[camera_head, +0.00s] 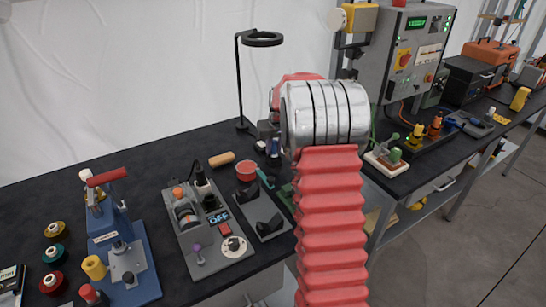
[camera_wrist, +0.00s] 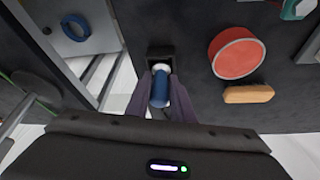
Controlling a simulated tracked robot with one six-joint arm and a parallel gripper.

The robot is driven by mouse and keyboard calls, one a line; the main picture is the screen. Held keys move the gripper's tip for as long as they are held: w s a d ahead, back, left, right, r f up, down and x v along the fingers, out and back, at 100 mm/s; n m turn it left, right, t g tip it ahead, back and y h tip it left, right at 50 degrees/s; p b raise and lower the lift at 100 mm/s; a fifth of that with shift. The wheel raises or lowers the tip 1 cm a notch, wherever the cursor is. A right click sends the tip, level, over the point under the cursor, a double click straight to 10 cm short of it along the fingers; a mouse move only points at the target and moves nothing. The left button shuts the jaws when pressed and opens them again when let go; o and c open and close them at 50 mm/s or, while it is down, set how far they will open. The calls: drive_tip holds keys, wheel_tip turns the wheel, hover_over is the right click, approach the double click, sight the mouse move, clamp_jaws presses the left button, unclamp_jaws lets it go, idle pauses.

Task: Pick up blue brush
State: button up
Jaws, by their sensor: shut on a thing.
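A blue cylindrical piece with pale ends, which I take to be the blue brush (camera_wrist: 160,90), is between the two fingers of my gripper (camera_wrist: 160,80) in the wrist view. The fingers are shut on its sides. Its far end is at a small black square holder (camera_wrist: 160,56); I cannot tell whether it is still seated in it. In the head view a small dark blue upright piece (camera_head: 275,147) shows just left of my arm and looks like the same brush. My gripper is hidden behind my arm there.
A red bowl (camera_wrist: 240,52) and a wooden handle (camera_wrist: 248,94) lie close by. A teal-handled tool (camera_head: 265,178) is near the bowl. A ring lamp (camera_head: 263,39) on a black post stands behind. A grey control cabinet (camera_head: 410,50) stands at right.

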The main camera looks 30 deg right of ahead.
clamp_jaws()
drive_tip(key=shift+r, duration=0.1)
